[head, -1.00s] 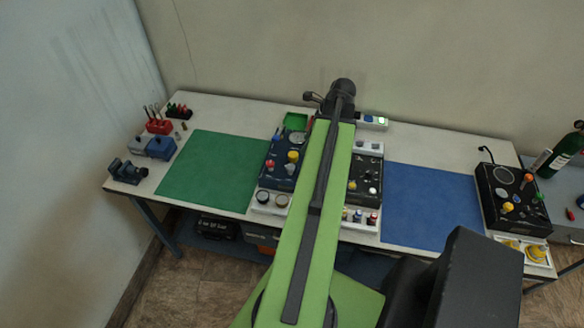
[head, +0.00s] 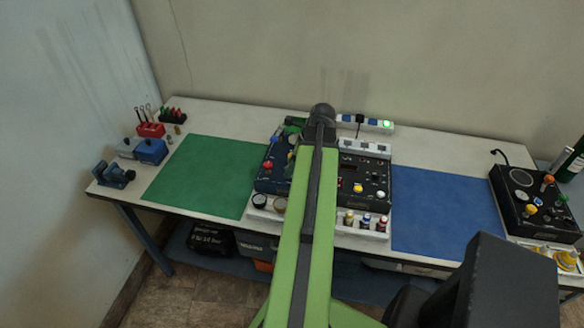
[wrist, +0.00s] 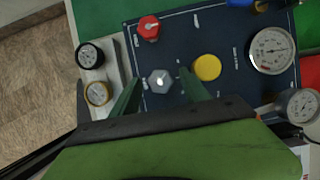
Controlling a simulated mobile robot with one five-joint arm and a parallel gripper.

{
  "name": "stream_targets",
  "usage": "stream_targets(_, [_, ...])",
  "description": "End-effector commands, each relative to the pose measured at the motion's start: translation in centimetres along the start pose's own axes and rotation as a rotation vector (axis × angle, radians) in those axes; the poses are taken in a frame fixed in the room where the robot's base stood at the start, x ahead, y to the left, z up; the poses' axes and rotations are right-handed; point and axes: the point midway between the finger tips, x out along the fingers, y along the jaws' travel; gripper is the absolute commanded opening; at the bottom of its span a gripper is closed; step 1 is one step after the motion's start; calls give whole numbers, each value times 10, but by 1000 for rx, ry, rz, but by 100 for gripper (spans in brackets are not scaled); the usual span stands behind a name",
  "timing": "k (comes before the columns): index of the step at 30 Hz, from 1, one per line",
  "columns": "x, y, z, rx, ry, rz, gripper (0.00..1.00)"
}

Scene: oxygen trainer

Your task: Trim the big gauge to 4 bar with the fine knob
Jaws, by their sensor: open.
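In the wrist view, the big gauge (wrist: 271,50) has a white dial and sits at the upper right of the dark blue panel (wrist: 185,30); its needle is too small to read surely. A silver hexagonal knob (wrist: 160,81), a red knob (wrist: 148,27) and a yellow knob (wrist: 207,67) also sit on the panel. I cannot read which label says fine. My gripper (wrist: 160,76) is open, its green fingers either side of the silver knob in the picture; contact cannot be told. In the head view, my arm hides the gripper and part of the panel (head: 265,180).
Two small gauges, black-rimmed (wrist: 89,55) and yellow-rimmed (wrist: 98,93), sit left of the panel. Another gauge (wrist: 301,105) is at its lower right. A green mat (head: 205,180) and a blue mat (head: 445,215) lie clear. A black trainer box (head: 515,185) stands at right.

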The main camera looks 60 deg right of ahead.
Motion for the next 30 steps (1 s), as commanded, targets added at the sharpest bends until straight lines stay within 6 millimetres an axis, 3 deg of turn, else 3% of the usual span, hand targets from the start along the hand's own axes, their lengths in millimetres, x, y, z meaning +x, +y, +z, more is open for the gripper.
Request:
stream_targets(2, [0, 0, 0, 0, 0, 0, 52])
stream_targets(14, [0, 0, 0, -1, 0, 0, 0])
stream_targets(23, [0, -1, 0, -25, 0, 10, 0])
stream_targets(30, [0, -3, 0, -138, 0, 57, 0])
